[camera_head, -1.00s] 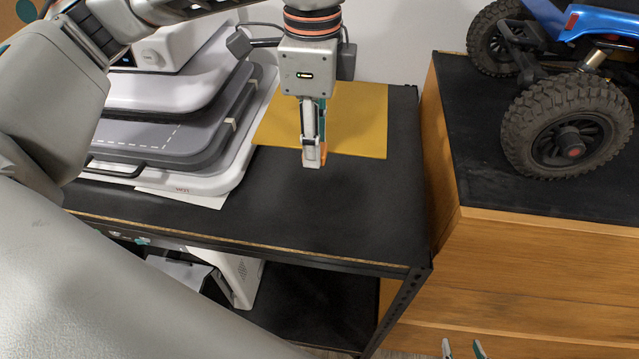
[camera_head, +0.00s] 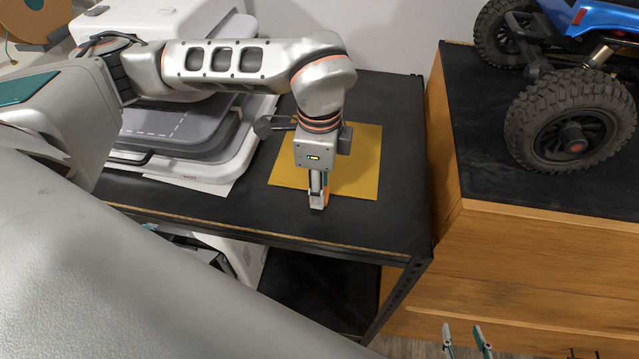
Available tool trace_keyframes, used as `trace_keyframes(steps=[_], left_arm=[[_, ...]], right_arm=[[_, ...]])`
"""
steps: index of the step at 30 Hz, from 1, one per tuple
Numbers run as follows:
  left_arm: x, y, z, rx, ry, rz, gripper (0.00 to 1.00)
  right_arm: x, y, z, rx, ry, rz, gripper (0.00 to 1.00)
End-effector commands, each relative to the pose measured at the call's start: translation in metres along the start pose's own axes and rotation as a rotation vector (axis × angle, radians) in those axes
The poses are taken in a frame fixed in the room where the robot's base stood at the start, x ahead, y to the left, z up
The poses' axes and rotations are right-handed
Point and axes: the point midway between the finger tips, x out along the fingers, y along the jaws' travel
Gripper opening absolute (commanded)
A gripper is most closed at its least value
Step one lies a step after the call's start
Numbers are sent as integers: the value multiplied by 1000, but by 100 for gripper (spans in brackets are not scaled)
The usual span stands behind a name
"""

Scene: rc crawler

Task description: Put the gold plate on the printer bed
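The gold plate (camera_head: 358,170) is a flat square sheet over the black shelf top, right of the printer. I cannot tell whether it touches the shelf. My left gripper (camera_head: 318,203) points down at the plate's front edge, its fingers close together and seen nearly edge-on. It appears shut on that edge; the grip itself is partly hidden. The dark grey printer bed (camera_head: 165,145) shows on the white printer (camera_head: 170,20) at left, partly covered by my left arm. My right gripper (camera_head: 465,338) shows only as two separate fingertips at the bottom edge, open and empty.
A blue crawler (camera_head: 570,125) with big black tyres stands on a wooden cabinet (camera_head: 540,250) at right. The black shelf top (camera_head: 395,225) is bare in front and right of the plate. White paper (camera_head: 195,185) lies under the printer's front.

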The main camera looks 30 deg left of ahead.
Motion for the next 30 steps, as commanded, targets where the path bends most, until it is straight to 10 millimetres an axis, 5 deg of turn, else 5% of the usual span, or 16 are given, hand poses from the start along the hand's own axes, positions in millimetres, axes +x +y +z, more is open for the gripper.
trace_keyframes(steps=[9,10,12,25,30], left_arm=[[2,-1,0,0,2,-2,0],[2,0,0,-1,1,-1,28],[1,0,0,-1,1,-1,43],[-2,0,0,0,1,-1,43],[-26,-2,-1,0,4,-6,43]], right_arm=[[3,-1,6,2,-4,0,40],[3,-1,6,2,-4,0,40],[2,-1,5,1,-4,0,40],[-1,1,-3,2,3,2,40],[3,0,2,2,5,2,40]])
